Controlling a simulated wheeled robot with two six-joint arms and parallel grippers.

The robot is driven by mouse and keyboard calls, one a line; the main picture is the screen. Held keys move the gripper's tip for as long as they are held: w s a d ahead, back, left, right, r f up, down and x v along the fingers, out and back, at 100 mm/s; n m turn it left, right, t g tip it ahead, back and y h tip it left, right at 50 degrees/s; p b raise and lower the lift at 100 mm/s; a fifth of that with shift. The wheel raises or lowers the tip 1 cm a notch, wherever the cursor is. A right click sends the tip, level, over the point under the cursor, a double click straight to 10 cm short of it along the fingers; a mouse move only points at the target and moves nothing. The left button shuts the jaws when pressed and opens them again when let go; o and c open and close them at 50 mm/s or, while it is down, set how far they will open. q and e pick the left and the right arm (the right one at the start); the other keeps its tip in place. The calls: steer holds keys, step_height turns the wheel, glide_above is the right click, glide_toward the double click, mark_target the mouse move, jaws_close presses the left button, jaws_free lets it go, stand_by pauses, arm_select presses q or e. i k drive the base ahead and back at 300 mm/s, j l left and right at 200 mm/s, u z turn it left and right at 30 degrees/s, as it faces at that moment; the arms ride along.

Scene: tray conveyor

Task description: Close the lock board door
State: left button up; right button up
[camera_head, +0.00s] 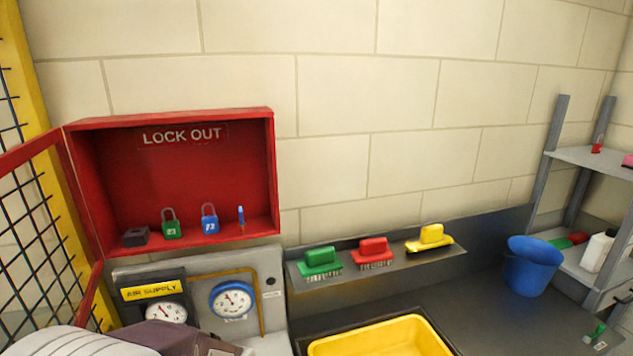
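The red lock board (198,117) hangs on the wall at left, its front labelled LOCK OUT inside. Its red-framed door (30,150) stands open, swung out to the left from the box's left edge and running out of the picture. Inside on the bottom are a dark block (135,237), a green padlock (171,229), a blue padlock (209,222) and a small blue item (241,215). A white ridged part and a dark part at the bottom left look like my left arm, below the door; no fingertips show. My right gripper is not in view.
Gauges on an air supply panel (270,262) sit below the board. A yellow mesh guard post (38,75) stands behind the door. Brushes lie on a shelf (397,263) right of the board, above a yellow tray (385,337). A blue bucket (530,268) stands farther right.

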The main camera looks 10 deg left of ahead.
mark_target(11, 160)
steer(key=k+j+z, duration=0.15)
steer(key=k+z, duration=0.55)
steer(key=k+u, duration=0.1)
steer(key=u, duration=0.3)
steer(key=k+j+u, duration=0.1)
steer(key=u, duration=0.3)
steer(key=k+j+u, duration=0.1)
steer(key=u, duration=0.25)
steer(key=j+u, duration=0.25)
steer(key=u, duration=0.15)
steer(key=k+j, duration=0.1)
